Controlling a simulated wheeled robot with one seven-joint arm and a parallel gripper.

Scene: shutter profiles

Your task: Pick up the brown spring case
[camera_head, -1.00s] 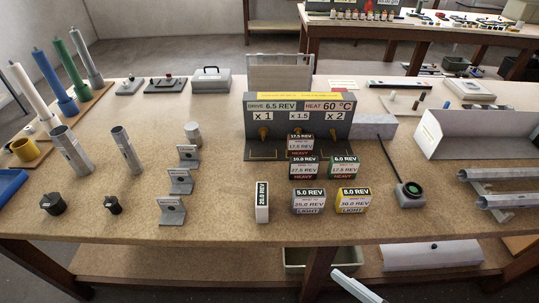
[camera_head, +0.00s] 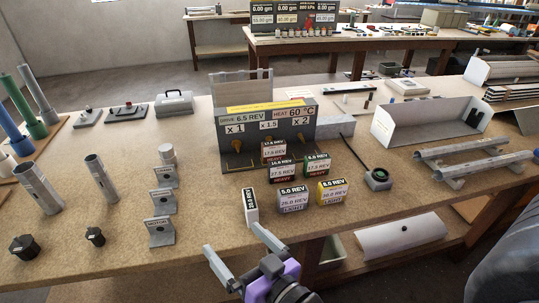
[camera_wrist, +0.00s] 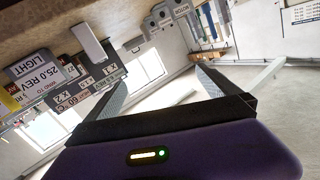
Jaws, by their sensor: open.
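Several small spring cases stand in a group on the workbench in the head view. I cannot tell surely which is the brown one. A green case (camera_head: 316,164), a grey case (camera_head: 293,198) and a yellow case (camera_head: 331,191) stand beside them. My gripper (camera_head: 232,237) is open and empty, at the bench's front edge, nearer the camera than the cases.
A grey drive stand (camera_head: 267,130) is right behind the cases. Metal tubes on rests (camera_head: 470,150) lie farther right.

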